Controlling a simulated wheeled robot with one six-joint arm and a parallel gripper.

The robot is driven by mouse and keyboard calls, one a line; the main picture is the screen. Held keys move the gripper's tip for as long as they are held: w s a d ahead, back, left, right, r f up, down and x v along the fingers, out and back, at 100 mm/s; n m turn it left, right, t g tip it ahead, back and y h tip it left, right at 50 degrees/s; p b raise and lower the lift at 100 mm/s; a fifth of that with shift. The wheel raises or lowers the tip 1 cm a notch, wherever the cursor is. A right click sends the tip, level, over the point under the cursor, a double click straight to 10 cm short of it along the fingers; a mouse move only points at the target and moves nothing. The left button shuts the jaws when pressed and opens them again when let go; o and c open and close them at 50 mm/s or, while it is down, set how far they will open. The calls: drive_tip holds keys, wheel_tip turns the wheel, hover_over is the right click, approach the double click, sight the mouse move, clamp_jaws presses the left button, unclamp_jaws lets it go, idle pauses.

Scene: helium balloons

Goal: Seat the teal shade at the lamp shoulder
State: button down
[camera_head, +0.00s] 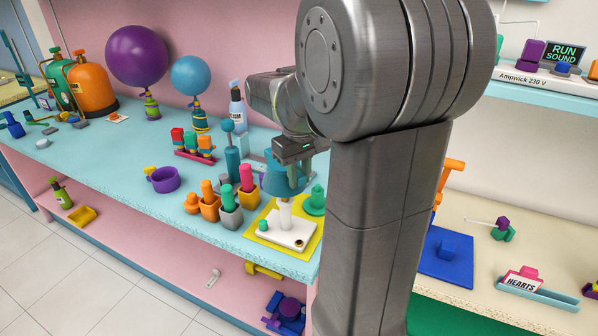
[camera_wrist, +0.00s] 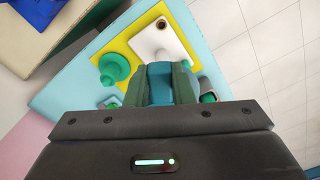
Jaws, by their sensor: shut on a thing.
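The teal shade (camera_head: 283,180) is between the fingers of my gripper (camera_head: 293,172), which is shut on it. In the wrist view the shade (camera_wrist: 160,84) shows between the two fingers (camera_wrist: 164,84). The lamp (camera_head: 284,216) is a white upright post on a white base, on a yellow mat (camera_head: 262,242). In the head view the shade's lower edge appears at the top of the post; I cannot tell whether they touch. The white base also shows in the wrist view (camera_wrist: 162,40), beyond the shade. The shade partly hides the post there.
A green stepped piece (camera_head: 315,201) stands close right of the lamp. A purple cup (camera_head: 164,180) is farther left. The counter's front edge is near the mat.

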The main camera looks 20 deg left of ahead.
sight(299, 186)
wheel_tip(299, 186, down, 7)
drive_tip(key=b, duration=0.3)
drive_tip(key=shift+b, duration=0.35)
drive_tip(key=shift+f+b, duration=1.1)
drive_tip(key=shift+f, duration=1.2)
idle(1.4)
drive_tip(key=c, duration=1.2)
unclamp_jaws()
drive_tip(key=shift+r, duration=0.1)
drive_tip(key=shift+o, duration=0.2)
wheel_tip(299, 186, up, 8)
drive_tip(key=p, duration=0.7)
